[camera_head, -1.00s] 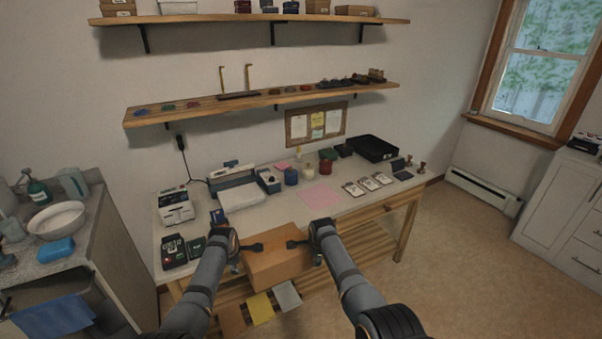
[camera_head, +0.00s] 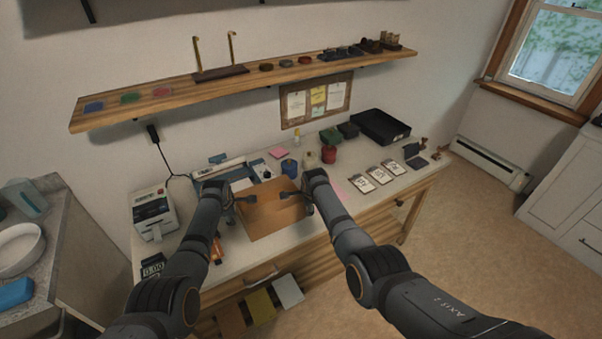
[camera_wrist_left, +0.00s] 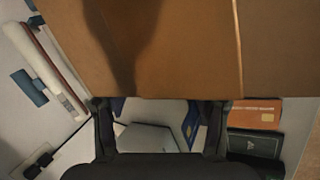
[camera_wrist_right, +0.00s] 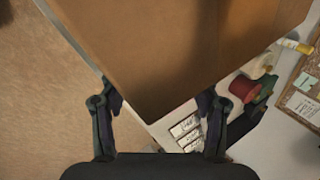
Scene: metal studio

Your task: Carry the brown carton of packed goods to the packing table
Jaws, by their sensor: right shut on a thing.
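The brown carton (camera_head: 272,222) is between my two grippers, over the front middle part of the packing table (camera_head: 310,228). I cannot tell if its underside touches the tabletop. My left gripper (camera_head: 246,199) is at its left side, fingers spread apart; the carton (camera_wrist_left: 180,50) fills the top of the left wrist view, just beyond the fingertips (camera_wrist_left: 160,105). My right gripper (camera_head: 290,194) is at its right side, shut on the carton; the right wrist view shows the carton (camera_wrist_right: 180,45) at the fingertips (camera_wrist_right: 158,100).
A label printer (camera_head: 154,214) stands at the table's left end. Cards (camera_head: 378,175) and a black tray (camera_head: 380,127) lie to the right. A wooden shelf (camera_head: 250,82) hangs above. A counter (camera_head: 60,240) is at left.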

